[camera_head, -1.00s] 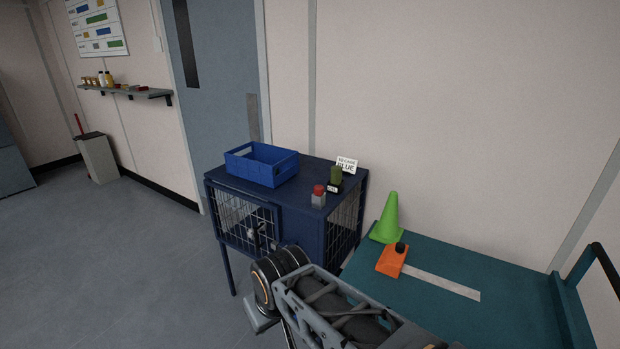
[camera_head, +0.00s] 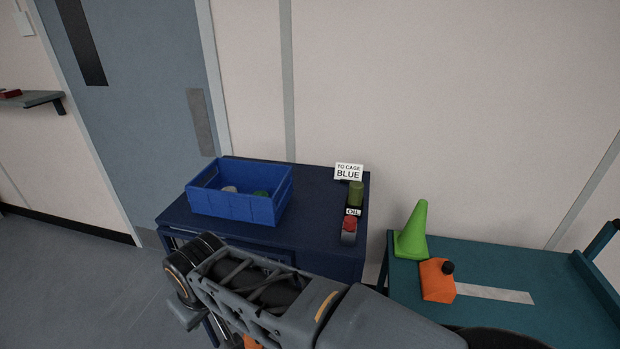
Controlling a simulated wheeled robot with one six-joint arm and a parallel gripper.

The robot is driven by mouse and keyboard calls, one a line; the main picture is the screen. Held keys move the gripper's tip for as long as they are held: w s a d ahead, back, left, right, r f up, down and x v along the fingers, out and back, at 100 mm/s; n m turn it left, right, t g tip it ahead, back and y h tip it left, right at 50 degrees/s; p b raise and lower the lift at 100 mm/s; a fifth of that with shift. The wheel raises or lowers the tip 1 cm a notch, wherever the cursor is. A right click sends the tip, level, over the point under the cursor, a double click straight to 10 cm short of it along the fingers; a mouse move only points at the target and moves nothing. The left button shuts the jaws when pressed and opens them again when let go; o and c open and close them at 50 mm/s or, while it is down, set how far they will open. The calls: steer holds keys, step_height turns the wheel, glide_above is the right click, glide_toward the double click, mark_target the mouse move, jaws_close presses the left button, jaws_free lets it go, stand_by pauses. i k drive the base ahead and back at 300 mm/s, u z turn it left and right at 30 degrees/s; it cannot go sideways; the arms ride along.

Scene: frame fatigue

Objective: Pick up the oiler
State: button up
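A dark green cylinder (camera_head: 355,193) stands upright at the right edge of the dark blue cage cabinet's top (camera_head: 315,205). A small label reading "OIL" (camera_head: 353,212) is in front of it, and a white sign reading "TO CAGE BLUE" (camera_head: 348,171) is behind it. A small grey block-like thing with a red top (camera_head: 349,230) stands just in front of the label. I cannot tell for certain which of these is the oiler. My arm crosses the bottom of the view in front of the cabinet. My gripper's fingertips do not show.
A blue bin (camera_head: 233,207) with a few small items inside stands left on the cabinet. To the right, a teal cart (camera_head: 480,258) carries a green cone (camera_head: 412,232) and an orange piece with a black knob (camera_head: 437,281). A grey-blue door (camera_head: 140,80) is behind.

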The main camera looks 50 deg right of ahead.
mark_target(355, 187)
steer(key=i, duration=0.85)
steer(key=z, duration=2.6)
